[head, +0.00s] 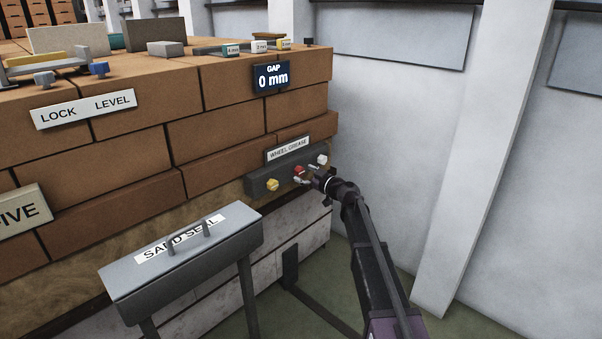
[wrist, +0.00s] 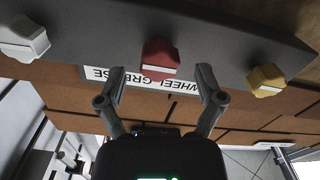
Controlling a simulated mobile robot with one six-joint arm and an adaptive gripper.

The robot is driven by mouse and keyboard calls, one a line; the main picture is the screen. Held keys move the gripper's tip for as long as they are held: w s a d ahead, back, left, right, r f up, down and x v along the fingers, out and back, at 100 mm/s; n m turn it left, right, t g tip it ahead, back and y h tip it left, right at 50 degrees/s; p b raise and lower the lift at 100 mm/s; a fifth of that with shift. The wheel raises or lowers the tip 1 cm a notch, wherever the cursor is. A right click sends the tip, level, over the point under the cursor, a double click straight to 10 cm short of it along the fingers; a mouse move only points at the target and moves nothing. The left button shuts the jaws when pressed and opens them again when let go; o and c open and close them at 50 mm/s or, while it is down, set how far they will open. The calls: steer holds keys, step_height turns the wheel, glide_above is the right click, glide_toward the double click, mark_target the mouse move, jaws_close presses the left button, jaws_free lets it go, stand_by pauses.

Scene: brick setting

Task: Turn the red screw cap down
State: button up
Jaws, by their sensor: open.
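The red screw cap (head: 299,170) sits on a dark grey bar (head: 259,187) on the side of the brick block, between a yellow cap (head: 272,185) and a white cap (head: 322,160). In the wrist view the red cap (wrist: 160,58) is near the top middle, with a pale line along its edge. My gripper (wrist: 207,82) is open, its two fingers apart on either side below the red cap in the picture. I cannot tell whether they touch it. In the head view my gripper (head: 308,176) is right at the red cap and partly covers that area.
The "WHEEL GREASE" label (head: 288,149) is above the bar. The white cap (wrist: 24,38) and yellow cap (wrist: 266,80) flank the red one in the wrist view. A grey "SAND SEAL" box (head: 190,262) stands in front at left. A "GAP 0 mm" display (head: 272,78) hangs above.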

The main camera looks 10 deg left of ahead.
steer(key=shift+x, duration=1)
steer(key=c, duration=1.1)
